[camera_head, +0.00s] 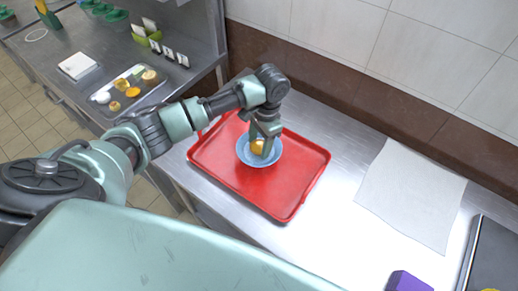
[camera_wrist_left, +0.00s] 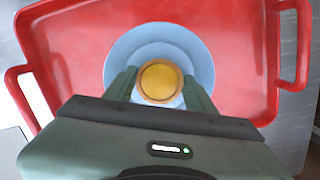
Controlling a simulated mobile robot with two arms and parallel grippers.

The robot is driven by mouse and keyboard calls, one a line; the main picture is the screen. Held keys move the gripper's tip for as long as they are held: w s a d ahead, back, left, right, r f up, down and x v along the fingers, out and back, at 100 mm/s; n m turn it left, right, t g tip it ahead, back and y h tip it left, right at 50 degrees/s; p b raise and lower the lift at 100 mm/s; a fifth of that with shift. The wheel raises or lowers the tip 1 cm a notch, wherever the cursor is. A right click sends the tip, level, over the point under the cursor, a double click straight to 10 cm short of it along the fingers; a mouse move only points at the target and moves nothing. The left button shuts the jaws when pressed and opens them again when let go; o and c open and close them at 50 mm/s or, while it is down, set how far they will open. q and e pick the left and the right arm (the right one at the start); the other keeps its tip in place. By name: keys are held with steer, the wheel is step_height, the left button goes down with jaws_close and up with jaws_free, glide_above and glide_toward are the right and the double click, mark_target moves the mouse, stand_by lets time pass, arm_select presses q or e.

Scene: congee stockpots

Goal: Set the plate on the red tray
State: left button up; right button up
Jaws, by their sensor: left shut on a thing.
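The red tray (camera_head: 222,170) lies on the steel counter. A round light-blue plate (camera_head: 246,158) shows within the tray and appears to rest on it. A round yellow-orange food item with a brownish rim (camera_head: 257,147) is at the plate's middle. My left gripper (camera_head: 263,139) points down over the plate. In the left wrist view, its fingers (camera_wrist_left: 160,88) are on both sides of the yellow item (camera_wrist_left: 159,80), shut on it, with the plate (camera_wrist_left: 203,62) around and below. Whether the item touches the plate is hidden. My right gripper is not in view.
A white cloth (camera_head: 412,195) lies on the counter right of the tray. A purple block (camera_head: 407,282) and a dark tray (camera_head: 493,262) are at the lower right. A tiled wall (camera_head: 360,45) stands behind. The side counter holds a tray of small foods (camera_head: 128,90).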

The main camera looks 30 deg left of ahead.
mark_target(260, 146)
arm_select(q)
steer(key=shift+f, duration=1.8)
steer(key=o, duration=1.5)
steer(key=shift+f, duration=0.1)
steer(key=shift+r, duration=0.4)
steer(key=r, duration=0.3)
steer(key=w+r, duration=0.1)
steer(key=r, duration=0.3)
steer(key=d+r+b, duration=0.1)
steer(key=r, duration=0.3)
steer(key=shift+w+r, duration=0.2)
steer(key=shift+w, duration=0.05)
